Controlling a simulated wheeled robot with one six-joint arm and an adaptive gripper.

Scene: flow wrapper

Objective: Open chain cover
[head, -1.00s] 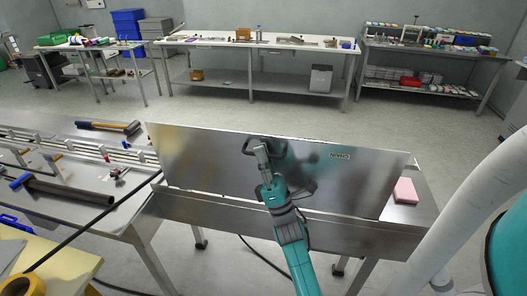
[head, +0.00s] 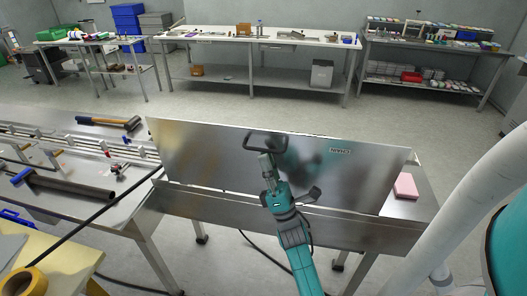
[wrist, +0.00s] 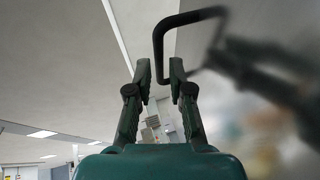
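The chain cover (head: 200,155) is a large shiny metal panel with a small label (head: 341,150). It stands up steeply along the bench in the head view. Its black bar handle (head: 262,134) is near the top middle of the panel. My gripper (head: 265,159) is just below the handle in the head view. The panel fills the right of that view and mirrors the gripper.
A hammer (head: 110,122) and a dark tube (head: 70,186) lie on the machine at left. A pink block (head: 405,187) sits on the metal surface at right. A yellow table (head: 60,262) with a tape roll (head: 24,283) is at lower left. Open floor lies behind.

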